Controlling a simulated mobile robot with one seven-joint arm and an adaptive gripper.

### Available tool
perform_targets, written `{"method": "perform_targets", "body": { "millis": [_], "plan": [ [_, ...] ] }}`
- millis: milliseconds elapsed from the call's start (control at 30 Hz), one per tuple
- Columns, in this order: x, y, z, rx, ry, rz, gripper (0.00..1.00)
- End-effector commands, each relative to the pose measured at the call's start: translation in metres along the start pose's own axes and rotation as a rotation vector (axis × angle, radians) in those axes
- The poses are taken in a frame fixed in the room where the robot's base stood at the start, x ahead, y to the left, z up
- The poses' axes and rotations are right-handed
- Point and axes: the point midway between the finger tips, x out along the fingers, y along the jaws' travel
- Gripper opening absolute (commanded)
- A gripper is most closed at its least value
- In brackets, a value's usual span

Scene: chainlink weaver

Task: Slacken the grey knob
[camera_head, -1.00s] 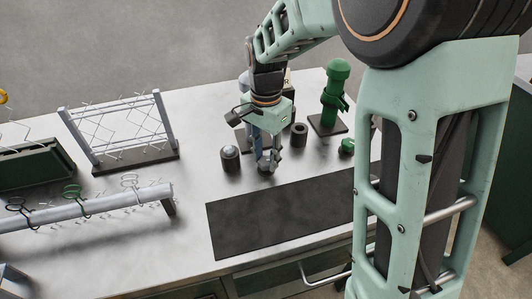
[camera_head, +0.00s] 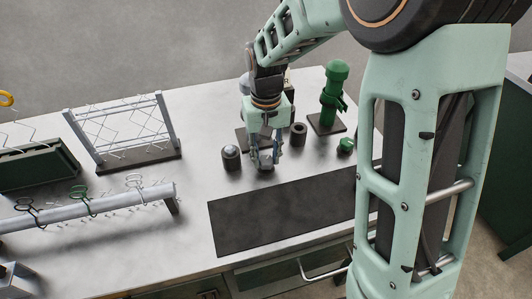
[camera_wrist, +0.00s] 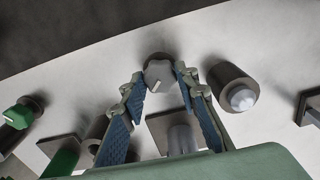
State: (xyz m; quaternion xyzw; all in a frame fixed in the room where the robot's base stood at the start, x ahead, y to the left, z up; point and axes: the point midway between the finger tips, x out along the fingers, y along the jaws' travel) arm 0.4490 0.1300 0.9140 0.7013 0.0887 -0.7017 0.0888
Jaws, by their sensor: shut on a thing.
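The grey knob (camera_wrist: 158,74) shows at the top middle of the wrist view, a lobed knob with a pale mark on its face. It sits on a dark round mount. My gripper (camera_wrist: 160,80) is shut on it, with one blue-padded finger on each side near the fingertips. In the head view, my gripper (camera_head: 265,163) points down at the steel bench, and its fingers mostly hide the knob.
A dark cylinder with a pale rounded top (camera_head: 231,157) stands close left of my gripper. A hollow dark cylinder (camera_head: 298,134), a green knob (camera_head: 345,145) and a green post (camera_head: 332,95) stand to the right. A dark mat (camera_head: 285,216) lies in front.

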Motion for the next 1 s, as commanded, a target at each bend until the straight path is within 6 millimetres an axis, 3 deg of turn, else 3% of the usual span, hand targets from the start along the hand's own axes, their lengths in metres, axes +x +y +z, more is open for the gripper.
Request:
{"method": "perform_targets", "body": {
  "millis": [1000],
  "plan": [
    [-0.0030, -0.0003, -0.0007, -0.958, 0.002, -0.001, 0.04]
  ]
}}
